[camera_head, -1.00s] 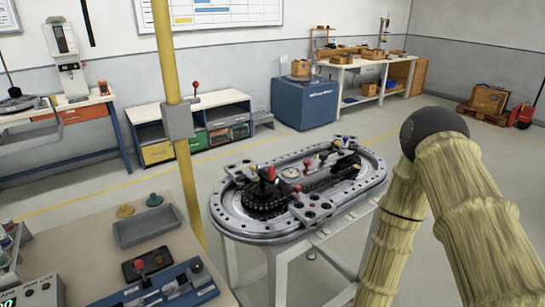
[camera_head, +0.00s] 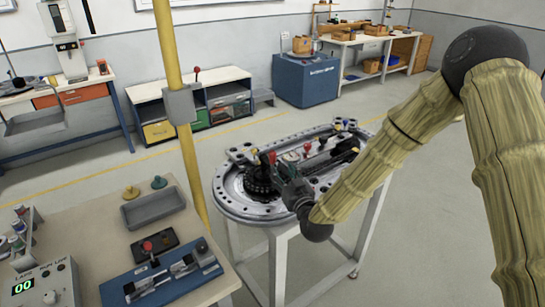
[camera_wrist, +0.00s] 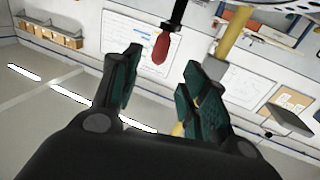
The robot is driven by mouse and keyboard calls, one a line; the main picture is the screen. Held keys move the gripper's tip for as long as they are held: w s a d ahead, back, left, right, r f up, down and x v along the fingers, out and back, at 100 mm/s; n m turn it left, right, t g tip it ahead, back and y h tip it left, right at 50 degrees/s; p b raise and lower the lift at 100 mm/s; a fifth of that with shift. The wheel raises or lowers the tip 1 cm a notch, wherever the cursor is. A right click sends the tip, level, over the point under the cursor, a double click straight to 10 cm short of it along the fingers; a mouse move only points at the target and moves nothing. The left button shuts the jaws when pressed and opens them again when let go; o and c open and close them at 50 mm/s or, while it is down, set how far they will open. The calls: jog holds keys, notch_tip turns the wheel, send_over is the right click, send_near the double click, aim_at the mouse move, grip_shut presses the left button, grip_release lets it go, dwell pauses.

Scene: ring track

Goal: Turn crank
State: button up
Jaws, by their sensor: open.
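The oval grey ring track (camera_head: 232,205) stands on a pale frame. A red-tipped handle (camera_head: 272,157) rises upright near its left end, above a dark toothed hub (camera_head: 258,185); I take this for the crank. My gripper (camera_head: 281,168) is over the track, close to the right of this handle, and hides part of the hub. In the wrist view, which looks upside down, my open gripper (camera_wrist: 160,78) has green-padded fingers. A red handle (camera_wrist: 161,48) on a dark rod shows ahead, in line with the gap. I cannot tell how far beyond the fingertips it is.
Several small knobs and plates (camera_head: 308,148) stand on the track right of my gripper. A yellow post (camera_head: 172,90) rises left of the track. A bench (camera_head: 105,215) with a grey tray (camera_head: 153,208) and a blue fixture (camera_head: 165,278) lies front left. Floor beyond is clear.

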aim_at(274, 158)
jog(key=p+x, duration=0.4)
jog(key=x, duration=0.6)
jog(key=shift+w+f, duration=0.1)
jog(key=shift+w, duration=0.1)
jog(key=shift+c, duration=0.2)
grip_shut()
